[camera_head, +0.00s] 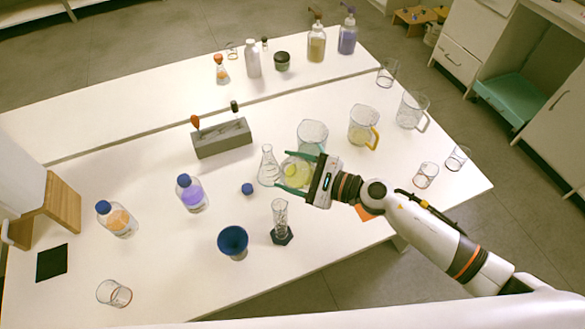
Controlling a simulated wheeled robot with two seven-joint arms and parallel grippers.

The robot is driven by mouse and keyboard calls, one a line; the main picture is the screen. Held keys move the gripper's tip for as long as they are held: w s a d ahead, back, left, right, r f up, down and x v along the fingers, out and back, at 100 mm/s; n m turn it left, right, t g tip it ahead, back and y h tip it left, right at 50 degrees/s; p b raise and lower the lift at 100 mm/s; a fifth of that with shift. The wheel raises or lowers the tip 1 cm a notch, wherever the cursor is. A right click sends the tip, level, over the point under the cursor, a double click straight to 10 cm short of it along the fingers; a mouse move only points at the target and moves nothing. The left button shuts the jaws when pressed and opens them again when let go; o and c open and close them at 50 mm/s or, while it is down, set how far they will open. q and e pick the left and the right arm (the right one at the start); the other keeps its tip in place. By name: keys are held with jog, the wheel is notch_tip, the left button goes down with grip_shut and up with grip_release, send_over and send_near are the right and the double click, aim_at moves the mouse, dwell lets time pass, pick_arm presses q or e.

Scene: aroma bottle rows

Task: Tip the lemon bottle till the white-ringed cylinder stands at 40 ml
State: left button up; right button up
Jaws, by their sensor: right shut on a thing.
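The lemon bottle (297,174), clear with yellow liquid, is between the green fingers of my right gripper (283,171), which is shut on it. The gripper partly hides the bottle, and I cannot tell whether it is tilted or clear of the table. A slim clear measuring cylinder (280,214) stands upright on a dark hexagonal base, nearer the front than the bottle and apart from it. It looks empty; its ring colour and level marks are too small to read. My left gripper is not in view.
A conical flask (268,170) stands close left of the held bottle, and a beaker (312,132) behind it. Purple (191,195) and orange (117,221) bottles stand farther left. Jugs (362,128) stand back right.

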jog(key=shift+s+a+r+n+p, duration=0.15)
jog(key=shift+r+n+p, duration=0.15)
jog(key=shift+n+p, duration=0.35)
dwell(0.4)
jog(key=shift+f+n+h+p, duration=0.3)
jog(key=shift+n+h+p, duration=0.1)
jog(key=shift+n+p, duration=0.15)
jog(key=shift+w+d+f+n+t, duration=0.3)
jog(key=shift+w+n, duration=0.05)
jog(key=shift+n, duration=0.35)
jog(key=shift+f, duration=0.25)
jog(key=shift+w+d+f+n+h+b, duration=0.15)
jog(key=shift+f+n+h+b, duration=0.4)
jog(key=shift+f, duration=0.25)
jog(key=shift+w+d+r+n+t+p, duration=0.1)
jog(key=shift+r+n+t+p, duration=0.2)
jog(key=shift+r+n+p, duration=0.55)
dwell(0.5)
jog(key=shift+r+n+h+p, duration=0.4)
jog(key=shift+n+p, duration=0.3)
jog(key=shift+p, duration=0.75)
dwell(0.4)
jog(key=shift+f, duration=0.15)
